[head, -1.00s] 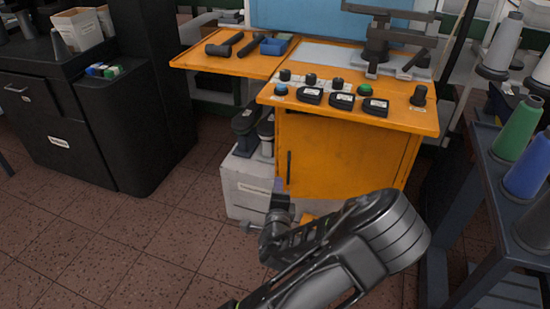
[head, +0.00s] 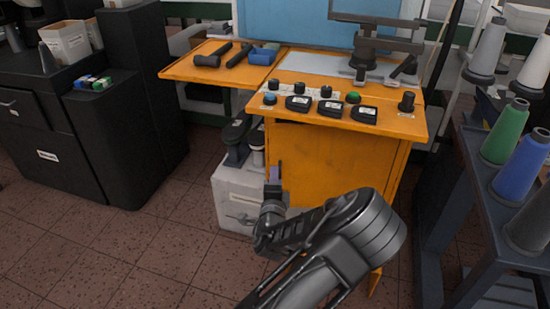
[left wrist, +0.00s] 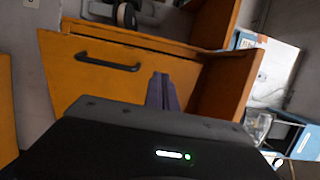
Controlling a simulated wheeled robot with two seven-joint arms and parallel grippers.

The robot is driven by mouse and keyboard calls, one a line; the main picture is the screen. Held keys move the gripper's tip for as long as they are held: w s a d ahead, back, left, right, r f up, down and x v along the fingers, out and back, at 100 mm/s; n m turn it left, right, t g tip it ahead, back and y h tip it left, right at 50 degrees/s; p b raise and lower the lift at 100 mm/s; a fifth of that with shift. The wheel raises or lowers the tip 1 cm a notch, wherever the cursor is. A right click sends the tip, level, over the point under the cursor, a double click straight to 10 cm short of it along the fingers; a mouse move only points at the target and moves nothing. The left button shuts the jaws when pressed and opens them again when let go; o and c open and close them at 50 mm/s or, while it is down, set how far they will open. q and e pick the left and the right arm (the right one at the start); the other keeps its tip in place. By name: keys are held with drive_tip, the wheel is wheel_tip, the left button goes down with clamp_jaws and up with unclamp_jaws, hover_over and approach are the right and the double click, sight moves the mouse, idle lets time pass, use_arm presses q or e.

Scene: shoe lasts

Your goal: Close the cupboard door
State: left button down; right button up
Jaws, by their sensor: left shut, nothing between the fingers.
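The orange cupboard (head: 340,165) stands under an orange worktop. Its door (head: 315,160) is on the front and looks nearly in line with it; a dark gap shows along its top left, and I cannot tell whether it is fully closed. The black door handle (left wrist: 107,62) shows in the left wrist view; in the head view it is hidden by my gripper. My left gripper (head: 275,172) is shut and empty, in front of the door's left edge. Its fingertips (left wrist: 160,80) overlap the door in the left wrist view; contact is unclear. My right gripper is out of view.
A white box (head: 235,195) stands close left of the cupboard. The orange worktop (head: 410,127) overhangs the door and holds knobs and black controls. A dark rack with spools (head: 515,180) stands at the right, a black cabinet (head: 100,140) at the left. Tiled floor between is clear.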

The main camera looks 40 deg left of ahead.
sight(275, 151)
use_arm(q)
drive_tip(key=b+x, duration=0.1)
drive_tip(key=x, duration=0.7)
drive_tip(key=shift+w+a, duration=0.15)
drive_tip(key=shift+w, duration=0.15)
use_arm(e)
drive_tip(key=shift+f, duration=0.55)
